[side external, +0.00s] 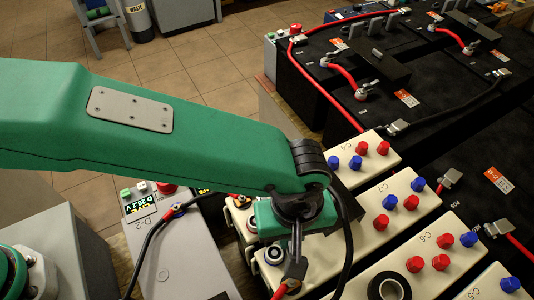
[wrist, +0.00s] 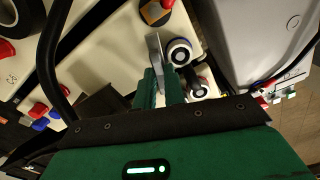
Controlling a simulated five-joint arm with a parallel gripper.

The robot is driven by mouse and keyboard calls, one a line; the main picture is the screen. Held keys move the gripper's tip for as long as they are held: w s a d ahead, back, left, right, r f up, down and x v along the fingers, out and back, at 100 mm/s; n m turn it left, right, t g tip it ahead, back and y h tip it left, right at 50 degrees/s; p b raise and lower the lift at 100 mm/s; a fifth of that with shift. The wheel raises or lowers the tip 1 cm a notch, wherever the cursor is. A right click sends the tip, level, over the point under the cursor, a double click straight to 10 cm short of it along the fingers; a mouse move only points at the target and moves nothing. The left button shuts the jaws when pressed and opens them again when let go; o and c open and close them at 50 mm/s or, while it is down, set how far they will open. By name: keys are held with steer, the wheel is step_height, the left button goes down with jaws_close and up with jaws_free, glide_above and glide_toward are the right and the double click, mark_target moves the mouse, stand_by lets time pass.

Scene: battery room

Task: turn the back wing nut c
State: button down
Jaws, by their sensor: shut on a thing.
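My gripper (side external: 295,262) points down over the left end of a cream cell block in the side view. In the wrist view its green fingers (wrist: 160,85) are close together around a thin grey upright piece (wrist: 154,50), which looks like a wing of the wing nut. The fingers hide most of it, and I cannot read its letter. A white-ringed round terminal (wrist: 180,52) stands just right of the fingers, with a second one (wrist: 198,90) below it. In the side view a round terminal (side external: 273,254) shows beside my gripper.
Cream blocks with red knobs (side external: 441,262) and blue knobs (side external: 468,239) lie to the right. A black ring (side external: 388,288) sits in front. A grey box with a display (side external: 142,208) stands left. Black batteries with red cables (side external: 344,75) fill the back right. A black cable hangs beside my gripper.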

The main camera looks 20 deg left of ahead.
steer(key=n, duration=0.3)
steer(key=shift+w+r+n, duration=0.1)
steer(key=shift+r+n, duration=0.05)
steer(key=shift+n, duration=0.15)
stand_by(0.4)
steer(key=c, duration=1.5)
jaws_free()
steer(key=shift+r, duration=3.85)
